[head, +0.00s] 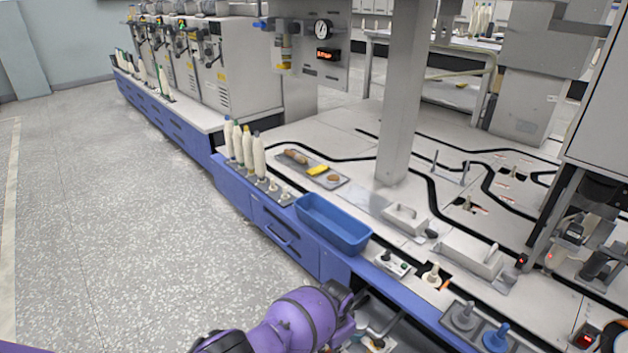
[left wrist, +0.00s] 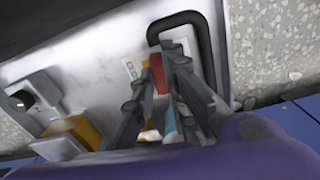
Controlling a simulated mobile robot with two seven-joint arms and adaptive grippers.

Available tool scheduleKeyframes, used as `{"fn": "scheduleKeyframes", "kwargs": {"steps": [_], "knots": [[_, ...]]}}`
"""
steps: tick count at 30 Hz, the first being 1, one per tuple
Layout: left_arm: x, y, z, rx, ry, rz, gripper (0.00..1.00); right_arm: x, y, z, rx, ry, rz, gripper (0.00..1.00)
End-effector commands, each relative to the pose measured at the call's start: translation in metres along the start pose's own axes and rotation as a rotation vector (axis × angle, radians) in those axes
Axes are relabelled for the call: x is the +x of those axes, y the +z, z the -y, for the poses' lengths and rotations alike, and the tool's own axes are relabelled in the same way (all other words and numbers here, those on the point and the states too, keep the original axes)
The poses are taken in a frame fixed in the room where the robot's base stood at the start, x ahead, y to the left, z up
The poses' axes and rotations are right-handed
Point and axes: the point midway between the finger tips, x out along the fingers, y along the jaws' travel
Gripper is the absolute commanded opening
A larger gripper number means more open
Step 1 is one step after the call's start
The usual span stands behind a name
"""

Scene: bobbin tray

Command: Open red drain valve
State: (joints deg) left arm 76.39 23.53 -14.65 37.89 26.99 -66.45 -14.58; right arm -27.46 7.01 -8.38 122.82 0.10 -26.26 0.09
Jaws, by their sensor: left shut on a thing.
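In the left wrist view a small red piece (left wrist: 159,78), which looks like the drain valve's handle, sits between the two dark fingers of my left gripper (left wrist: 164,64). The gripper is shut on it. The rest of the valve is hidden behind the fingers. In the head view my purple left arm reaches in from the bottom to the open space under the bench's front edge. The fingers and the red handle cannot be made out there. My right gripper is in neither view.
A black bent handle (left wrist: 205,50) arches close beside the fingers on a metal panel (left wrist: 85,60). A yellow block (left wrist: 78,130) lies to the left. On the bench stand a blue bin (head: 333,226), a switch box (head: 393,263) and several bobbins. The speckled floor (head: 130,220) is clear.

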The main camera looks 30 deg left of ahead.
Motion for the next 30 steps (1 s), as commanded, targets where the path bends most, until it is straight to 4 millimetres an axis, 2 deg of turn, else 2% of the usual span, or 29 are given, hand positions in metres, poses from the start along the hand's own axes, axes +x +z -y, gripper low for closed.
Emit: {"fn": "scheduleKeyframes", "kwargs": {"steps": [9,24,25,28,30], "knots": [[-0.0016,-0.0025,0.0002,-0.103,-0.001,-0.004,0.0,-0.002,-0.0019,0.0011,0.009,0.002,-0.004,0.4],[-0.0015,-0.0025,0.0009,-0.12,-0.001,-0.004,0.0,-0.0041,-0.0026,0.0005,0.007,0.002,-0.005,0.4],[-0.0016,-0.0025,0.001,-0.12,-0.002,-0.004,0.15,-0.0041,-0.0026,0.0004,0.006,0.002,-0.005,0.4],[-0.0017,-0.0025,0.0009,-0.119,-0.002,-0.004,0.28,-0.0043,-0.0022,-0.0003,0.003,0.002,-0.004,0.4],[-0.0018,-0.0026,0.0009,-0.119,-0.001,-0.004,0.31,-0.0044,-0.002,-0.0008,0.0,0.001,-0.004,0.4]]}}
